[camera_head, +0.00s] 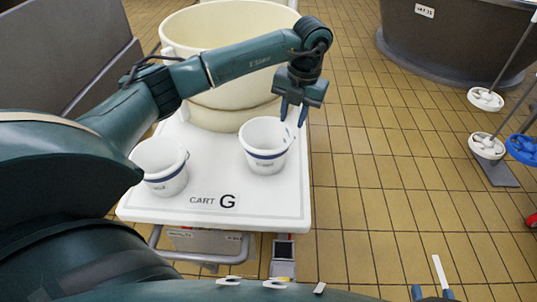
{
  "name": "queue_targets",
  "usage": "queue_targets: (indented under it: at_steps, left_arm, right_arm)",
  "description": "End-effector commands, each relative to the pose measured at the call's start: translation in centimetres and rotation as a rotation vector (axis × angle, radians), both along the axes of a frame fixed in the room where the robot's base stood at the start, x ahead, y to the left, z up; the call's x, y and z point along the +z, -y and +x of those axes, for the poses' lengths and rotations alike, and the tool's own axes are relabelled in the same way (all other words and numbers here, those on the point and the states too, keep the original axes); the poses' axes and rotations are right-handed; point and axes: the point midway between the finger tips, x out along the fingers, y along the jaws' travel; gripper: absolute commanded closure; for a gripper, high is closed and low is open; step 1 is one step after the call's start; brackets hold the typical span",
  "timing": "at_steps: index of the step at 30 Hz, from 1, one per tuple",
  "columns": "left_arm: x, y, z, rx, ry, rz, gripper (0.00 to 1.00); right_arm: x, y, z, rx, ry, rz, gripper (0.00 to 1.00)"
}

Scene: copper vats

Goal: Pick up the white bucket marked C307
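Two white buckets with blue bands stand on the white cart (225,203) marked "CART G". The right bucket (265,158) stands upright near the cart's right edge; the left bucket (165,180) is partly hidden by my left arm. Both have small dark labels, too small to read, so I cannot tell which is C307. My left gripper (293,116) is open and points down at the right bucket's right rim, with its fingertips apart; I cannot tell whether they touch it.
A large cream vat (215,30) stands behind the buckets on the cart. A dark vat (450,40) stands at the back right. Long-handled tools with white heads (487,146) and a blue head (522,148) are at the right. The tiled floor (390,170) between is clear.

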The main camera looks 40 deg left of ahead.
Motion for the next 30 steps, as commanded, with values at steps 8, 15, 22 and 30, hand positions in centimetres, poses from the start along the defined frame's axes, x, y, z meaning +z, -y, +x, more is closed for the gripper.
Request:
queue_targets:
  at_steps: [8,15,22,30]
  left_arm:
    - [-5.0,-0.5,-0.2,-0.002,-0.001,-0.003,0.71]
    - [-6.9,-0.5,-0.3,-0.003,-0.002,-0.003,0.71]
    - [-10.2,-0.6,-0.6,-0.002,-0.001,-0.004,0.71]
    - [-10.8,-0.7,-0.6,-0.004,0.001,-0.005,0.71]
  right_arm:
    - [-0.1,-0.2,0.3,0.007,0.074,0.005,0.64]
    - [-0.1,-0.3,0.4,0.011,0.109,0.007,0.64]
    - [0.0,-0.6,0.5,0.025,0.186,0.011,0.64]
    - [0.2,-0.7,0.6,0.028,0.204,0.014,0.64]
